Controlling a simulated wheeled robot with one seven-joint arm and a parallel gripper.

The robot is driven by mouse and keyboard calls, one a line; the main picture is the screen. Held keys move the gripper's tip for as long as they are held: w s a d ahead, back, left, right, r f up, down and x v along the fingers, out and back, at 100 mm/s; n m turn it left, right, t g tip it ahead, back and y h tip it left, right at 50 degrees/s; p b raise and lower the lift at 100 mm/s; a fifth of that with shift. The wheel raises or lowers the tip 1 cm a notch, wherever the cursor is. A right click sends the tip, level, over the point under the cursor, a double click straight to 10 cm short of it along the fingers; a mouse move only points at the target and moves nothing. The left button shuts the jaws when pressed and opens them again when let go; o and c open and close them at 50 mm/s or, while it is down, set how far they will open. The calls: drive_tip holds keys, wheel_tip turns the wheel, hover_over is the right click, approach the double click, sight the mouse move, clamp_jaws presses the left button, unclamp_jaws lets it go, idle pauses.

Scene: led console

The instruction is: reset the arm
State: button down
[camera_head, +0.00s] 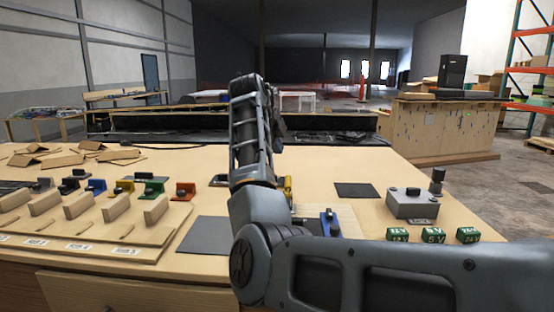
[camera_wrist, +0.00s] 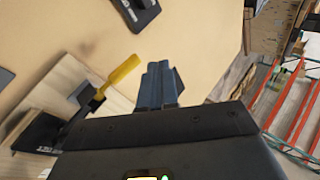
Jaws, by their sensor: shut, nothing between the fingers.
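My arm reaches in from the lower right of the head view, bends at an elbow near the table's front and rises over the table. My gripper is mostly hidden behind the arm in the head view. In the wrist view my gripper (camera_wrist: 160,70) shows its two dark fingers pressed together with nothing between them. They are above the wooden table (camera_wrist: 70,30). Left of the fingers in that view is a yellow lever (camera_wrist: 122,72) beside a pale wooden block and a black base. Whether the fingers touch anything below is hard to tell, but none is seen touching.
The table holds wooden racks with coloured blocks (camera_head: 184,190) at left, a blue switch (camera_head: 330,222) behind my elbow, a grey box (camera_head: 413,204), and green labelled blocks (camera_head: 432,236) at right. Dark square pads (camera_head: 356,190) lie flat. Bare tabletop shows between the items.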

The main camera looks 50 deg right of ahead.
wheel_tip(320, 180, up, 6)
drive_tip(key=w, duration=0.1)
drive_tip(key=shift+w+a, duration=0.35)
drive_tip(key=shift+a, duration=0.05)
drive_tip(key=shift+r, duration=0.15)
